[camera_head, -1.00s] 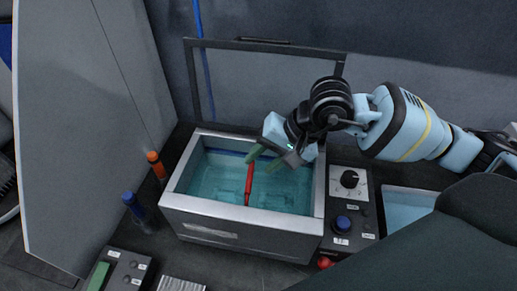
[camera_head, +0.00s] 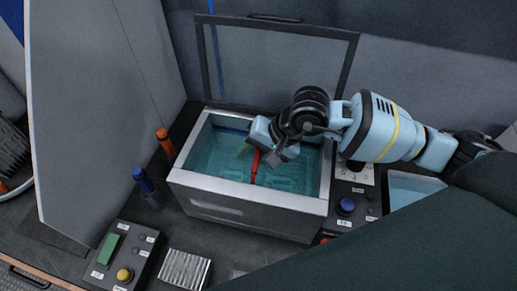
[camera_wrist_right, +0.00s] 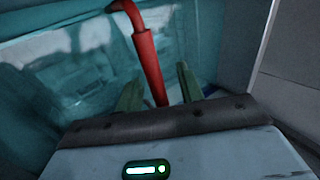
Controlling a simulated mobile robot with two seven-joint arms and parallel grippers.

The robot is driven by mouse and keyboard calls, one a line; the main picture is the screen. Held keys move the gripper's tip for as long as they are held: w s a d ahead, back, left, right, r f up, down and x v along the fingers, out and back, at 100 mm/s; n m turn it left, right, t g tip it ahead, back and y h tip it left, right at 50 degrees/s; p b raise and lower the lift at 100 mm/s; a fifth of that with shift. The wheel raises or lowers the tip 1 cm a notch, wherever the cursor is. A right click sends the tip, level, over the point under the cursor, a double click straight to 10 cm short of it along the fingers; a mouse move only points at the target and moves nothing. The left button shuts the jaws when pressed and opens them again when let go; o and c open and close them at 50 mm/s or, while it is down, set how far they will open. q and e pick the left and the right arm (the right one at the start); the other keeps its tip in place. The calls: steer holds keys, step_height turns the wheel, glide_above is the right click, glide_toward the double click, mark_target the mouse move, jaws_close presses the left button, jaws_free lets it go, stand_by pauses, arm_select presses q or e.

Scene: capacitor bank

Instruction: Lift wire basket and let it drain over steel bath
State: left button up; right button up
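The steel bath (camera_head: 252,193) is an open rectangular metal tank holding teal liquid. The wire basket's red handle (camera_head: 255,167) stands up in it; the basket itself is hard to make out under the liquid. In the right wrist view the red handle (camera_wrist_right: 148,62) bends at its top, and its shaft runs down between the green fingers. My right gripper (camera_wrist_right: 158,88) is open around the shaft, with gaps showing beside it. In the head view my right gripper (camera_head: 258,152) is over the bath at the handle, its fingers partly hidden. My left gripper is not in view.
A raised framed lid (camera_head: 278,65) stands behind the bath. Orange (camera_head: 164,140) and blue (camera_head: 143,182) handled tools stand at its left, near a tall grey panel (camera_head: 95,110). A control box (camera_head: 124,255) is in front. A second bath (camera_head: 410,188) lies to the right.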

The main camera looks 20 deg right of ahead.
steer(key=shift+c, duration=0.5)
jaws_close()
steer(key=c, duration=0.5)
jaws_free()
jaws_close()
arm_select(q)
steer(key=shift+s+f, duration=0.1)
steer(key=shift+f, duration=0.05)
arm_select(e)
steer(key=shift+r, duration=0.2)
